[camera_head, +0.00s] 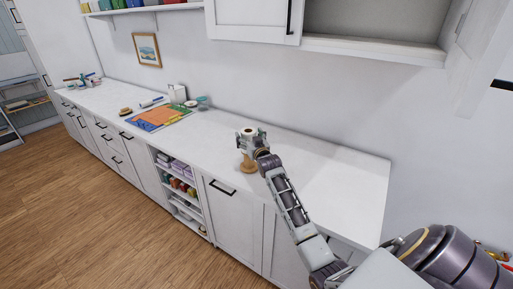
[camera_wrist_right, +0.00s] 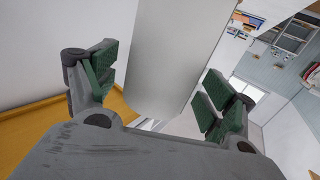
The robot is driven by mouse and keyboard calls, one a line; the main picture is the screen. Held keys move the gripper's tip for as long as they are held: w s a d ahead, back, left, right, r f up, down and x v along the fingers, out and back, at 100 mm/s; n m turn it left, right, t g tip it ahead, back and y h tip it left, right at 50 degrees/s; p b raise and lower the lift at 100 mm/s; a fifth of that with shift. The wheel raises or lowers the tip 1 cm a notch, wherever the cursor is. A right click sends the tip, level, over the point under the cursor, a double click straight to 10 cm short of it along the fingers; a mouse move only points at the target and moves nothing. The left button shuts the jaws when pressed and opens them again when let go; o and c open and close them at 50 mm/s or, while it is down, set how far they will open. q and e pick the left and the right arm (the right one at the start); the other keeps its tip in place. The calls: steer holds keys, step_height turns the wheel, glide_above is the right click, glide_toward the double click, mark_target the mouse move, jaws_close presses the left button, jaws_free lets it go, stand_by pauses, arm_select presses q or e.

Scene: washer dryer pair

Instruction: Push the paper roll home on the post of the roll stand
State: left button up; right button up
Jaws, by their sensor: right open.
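The paper roll (camera_head: 250,131) is white with a brown core end facing up, above the counter in the head view. The wooden roll stand (camera_head: 247,168) shows as a light brown base below it; the post is hidden. My right gripper (camera_head: 250,141) is at the roll's height, around it. In the right wrist view, the pale roll (camera_wrist_right: 178,50) lies between the spread green-padded fingers of my right gripper (camera_wrist_right: 160,88). Contact with the pads cannot be told. How far down the post the roll sits is hidden. My left gripper is not in view.
The white counter (camera_head: 320,172) is clear right of the stand. An open wall cabinet (camera_head: 375,30) hangs above right. An open shelf (camera_head: 178,185) is below the counter.

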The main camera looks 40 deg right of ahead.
steer(key=v, duration=1.1)
stand_by(0.4)
stand_by(0.5)
